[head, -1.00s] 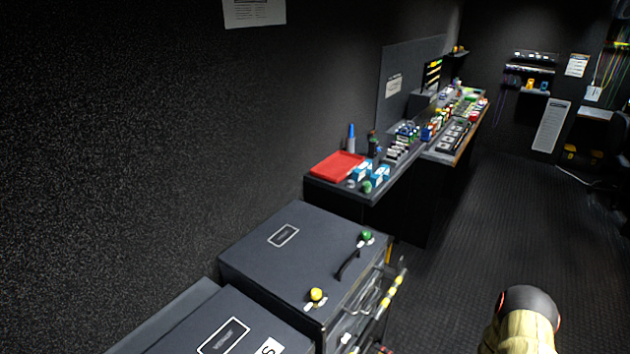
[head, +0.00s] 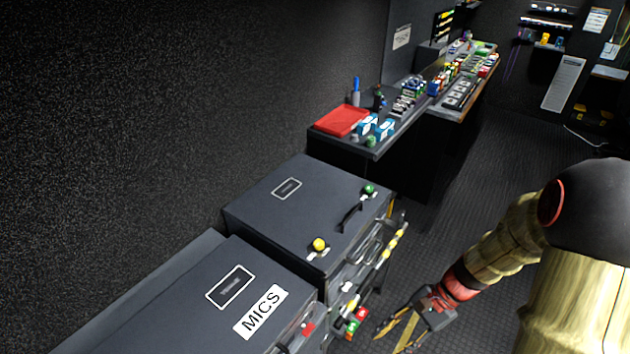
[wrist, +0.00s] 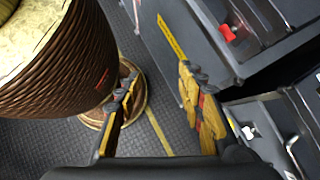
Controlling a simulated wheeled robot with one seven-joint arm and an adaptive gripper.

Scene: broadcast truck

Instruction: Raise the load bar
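A slim bar with yellow bands (head: 391,246), which looks like the load bar, runs slantwise along the front of the dark cases in the head view. Its lower end is hard to make out among small parts at the case front. My gripper (head: 396,338) is low in front of the cases, to the right of and below the bar, apart from it. It also shows in the wrist view (wrist: 160,82), with its two yellow and black fingers spread and nothing between them. I cannot pick out the bar for sure in the wrist view.
A dark case (head: 325,205) with green and yellow knobs stands beside a case labelled MICS (head: 205,305). A bench with a red tray (head: 342,120) stands behind. In the wrist view, a red latch (wrist: 228,33) marks a nearby case front. The floor (head: 480,180) right of the bench is clear.

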